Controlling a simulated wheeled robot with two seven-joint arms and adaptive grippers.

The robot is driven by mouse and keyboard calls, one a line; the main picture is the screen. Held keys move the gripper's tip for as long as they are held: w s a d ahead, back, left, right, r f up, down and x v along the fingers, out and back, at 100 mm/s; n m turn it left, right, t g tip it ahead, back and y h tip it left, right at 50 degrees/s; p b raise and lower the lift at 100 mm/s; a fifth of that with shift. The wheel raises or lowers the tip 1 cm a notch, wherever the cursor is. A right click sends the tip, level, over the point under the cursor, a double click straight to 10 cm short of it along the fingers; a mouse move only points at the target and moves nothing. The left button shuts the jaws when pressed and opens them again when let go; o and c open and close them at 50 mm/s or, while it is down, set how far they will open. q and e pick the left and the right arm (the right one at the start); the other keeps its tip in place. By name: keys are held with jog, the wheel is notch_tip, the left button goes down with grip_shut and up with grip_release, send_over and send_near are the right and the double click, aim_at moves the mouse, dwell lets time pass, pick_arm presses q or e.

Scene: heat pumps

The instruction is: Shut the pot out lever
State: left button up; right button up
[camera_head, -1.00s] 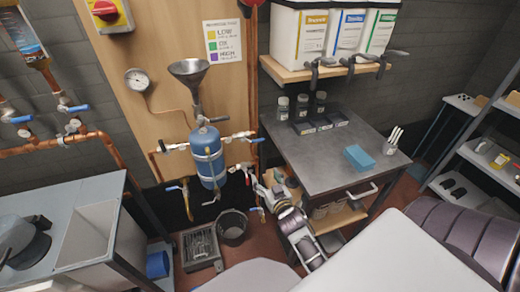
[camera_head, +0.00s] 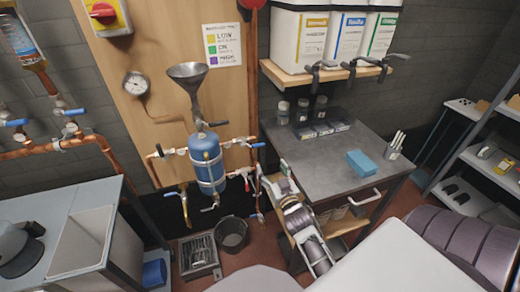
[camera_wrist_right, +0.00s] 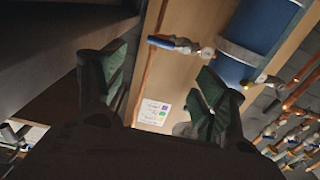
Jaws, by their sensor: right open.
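The blue pot (camera_head: 206,160) hangs upright on the wooden board under a grey funnel (camera_head: 188,75). To its right a valve has a blue lever (camera_head: 257,145) sticking out sideways; lower right is a red-handled valve (camera_head: 246,178). I cannot read which lever is the pot out. My right gripper (camera_head: 283,172) is just right of and below these valves, apart from them. In the right wrist view its fingers (camera_wrist_right: 160,92) are spread and empty. That view also shows the pot (camera_wrist_right: 262,28) and a blue lever (camera_wrist_right: 160,43) beyond the fingers. My left gripper is not in view.
A grey metal table (camera_head: 325,165) with bottles, trays and a blue block (camera_head: 361,162) stands right of my right gripper. A black bucket (camera_head: 232,236) and a grated box (camera_head: 198,254) are on the floor below the pot. Copper pipes run along the left wall.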

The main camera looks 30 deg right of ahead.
aim_at(259, 146)
jog(key=shift+x, duration=6.65)
jog(key=shift+d, duration=0.1)
jog(key=shift+r, duration=0.15)
jog(key=c, duration=1.4)
